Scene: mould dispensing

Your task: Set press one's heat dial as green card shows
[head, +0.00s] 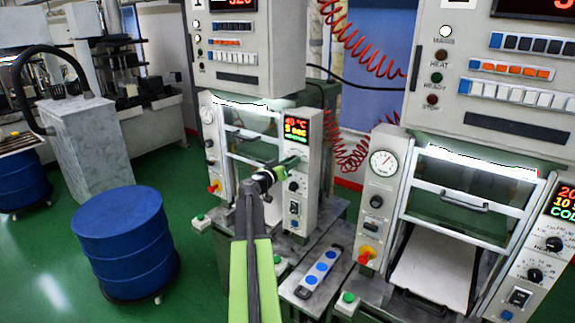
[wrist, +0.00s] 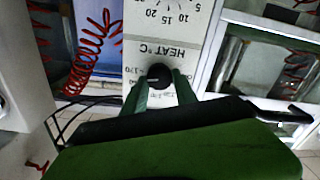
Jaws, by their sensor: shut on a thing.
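My gripper (head: 283,168) reaches the front panel of the left press (head: 302,212), which hides its heat dial in the head view. In the wrist view the black heat dial (wrist: 158,76) sits below upside-down "HEAT °C" lettering, and my gripper's two green fingers (wrist: 160,92) are shut on it from both sides. A pale mark shows on the dial's left part; its exact setting is too small to read. The press's display (head: 296,130) reads about 40 °C and 5 sec, with a green line below. A lower black knob (head: 293,186) is clear of the gripper. I see no green card.
A second press with its own display (head: 563,203) and heat dial (head: 553,244) stands at right. A strip with blue buttons (head: 320,270) lies on the bench between them. Blue drums (head: 125,235) stand at left on green floor. Red coiled hoses (head: 365,40) hang behind.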

